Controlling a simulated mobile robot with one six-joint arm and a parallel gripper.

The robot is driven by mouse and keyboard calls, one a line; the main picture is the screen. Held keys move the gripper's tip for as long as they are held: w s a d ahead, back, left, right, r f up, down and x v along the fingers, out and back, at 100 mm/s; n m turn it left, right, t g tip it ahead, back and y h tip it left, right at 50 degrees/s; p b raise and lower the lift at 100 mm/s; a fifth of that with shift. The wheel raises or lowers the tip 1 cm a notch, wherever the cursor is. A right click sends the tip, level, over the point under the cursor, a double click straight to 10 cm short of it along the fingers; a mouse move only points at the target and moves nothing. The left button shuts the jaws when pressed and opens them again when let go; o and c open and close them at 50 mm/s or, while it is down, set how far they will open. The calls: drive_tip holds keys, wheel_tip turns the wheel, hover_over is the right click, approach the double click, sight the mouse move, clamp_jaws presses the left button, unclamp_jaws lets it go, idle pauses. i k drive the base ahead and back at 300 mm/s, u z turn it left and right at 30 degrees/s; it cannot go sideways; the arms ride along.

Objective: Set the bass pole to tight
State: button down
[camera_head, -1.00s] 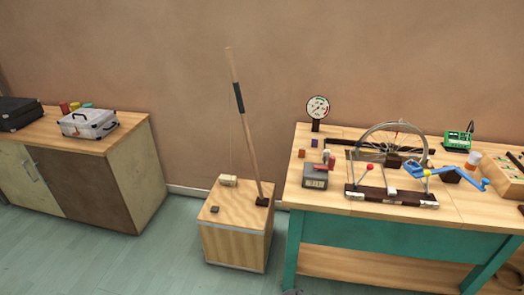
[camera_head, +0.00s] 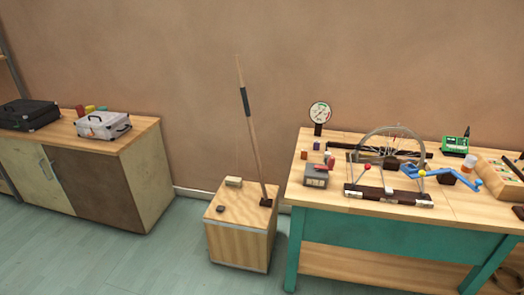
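The bass pole (camera_head: 254,143) is a tall thin wooden pole with a dark grip sleeve (camera_head: 245,101) on its upper half. Its foot sits in a small dark block at the right side of the top of a wooden box (camera_head: 236,246). The pole tilts to the left, with its top against the plain wall in the picture. A faint thin string seems to run from the pole down to a pale block (camera_head: 233,181) on the box. A small dark piece (camera_head: 221,209) lies near the box's front. My gripper is not in view.
A workbench (camera_head: 440,236) to the right holds a wheel (camera_head: 367,136), a dial gauge (camera_head: 320,113), a blue crank (camera_head: 432,173) and small items. A cabinet (camera_head: 102,177) on the left carries a silver case (camera_head: 103,126) and a black case (camera_head: 30,115). Floor is clear between cabinet and box.

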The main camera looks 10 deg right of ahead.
sight(239, 71)
drive_tip(key=u, duration=0.1)
drive_tip(key=i, duration=0.95)
drive_tip(key=z, duration=0.9)
drive_tip(key=k, duration=0.15)
drive_tip(key=u, duration=2.9)
